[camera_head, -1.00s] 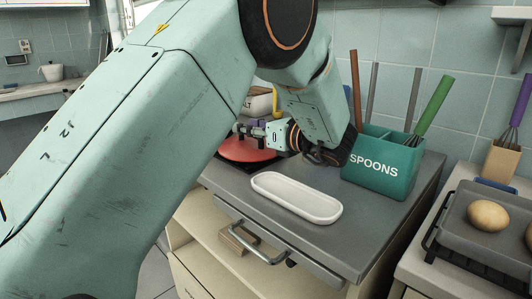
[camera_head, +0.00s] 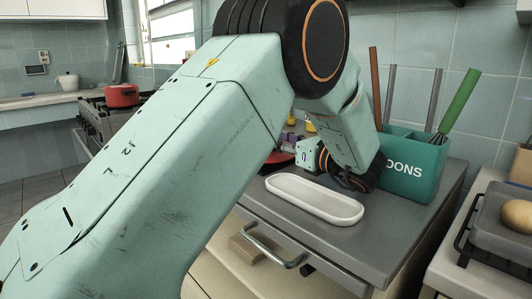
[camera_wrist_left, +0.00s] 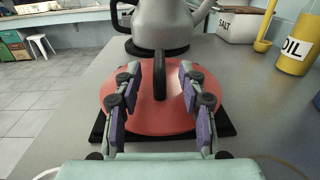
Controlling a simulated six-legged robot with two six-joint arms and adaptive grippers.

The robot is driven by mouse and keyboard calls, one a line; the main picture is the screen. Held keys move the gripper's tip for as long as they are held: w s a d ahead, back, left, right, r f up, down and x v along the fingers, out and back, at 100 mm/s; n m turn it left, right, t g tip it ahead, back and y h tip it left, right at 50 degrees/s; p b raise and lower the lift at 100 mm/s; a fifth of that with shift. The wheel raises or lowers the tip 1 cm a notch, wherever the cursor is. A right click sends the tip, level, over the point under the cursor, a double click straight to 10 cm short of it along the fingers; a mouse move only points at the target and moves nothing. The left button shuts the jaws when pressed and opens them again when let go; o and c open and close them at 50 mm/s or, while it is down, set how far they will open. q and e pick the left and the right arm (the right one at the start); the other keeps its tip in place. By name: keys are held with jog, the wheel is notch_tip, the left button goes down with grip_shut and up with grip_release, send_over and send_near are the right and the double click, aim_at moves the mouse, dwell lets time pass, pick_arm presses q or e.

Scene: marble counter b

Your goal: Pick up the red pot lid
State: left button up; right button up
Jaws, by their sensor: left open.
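The red pot lid (camera_wrist_left: 150,118) lies on a dark square mat (camera_wrist_left: 228,128) on the grey counter, seen in the left wrist view. Its upright black handle (camera_wrist_left: 160,75) stands in the middle. My left gripper (camera_wrist_left: 160,85) is open, one finger on each side of the handle with gaps between. In the head view my left arm comes in from the left and hides much of the lid (camera_head: 281,160); the left gripper (camera_head: 290,145) is small there and partly covered. My right gripper is not in view.
A grey kettle (camera_wrist_left: 162,22) stands just behind the lid. A salt box (camera_wrist_left: 240,22) and an oil bottle (camera_wrist_left: 296,45) stand to the right. A white tray (camera_head: 315,199) and a green spoons holder (camera_head: 415,165) share the counter. A red pot (camera_head: 122,96) is on a far stove.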

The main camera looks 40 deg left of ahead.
pick_arm(q)
jog(key=a, duration=0.3)
jog(key=shift+w+a+f+b, duration=0.1)
jog(key=shift+w+a+b, duration=0.1)
jog(key=shift+b, duration=0.1)
jog(key=shift+d, duration=0.1)
grip_shut()
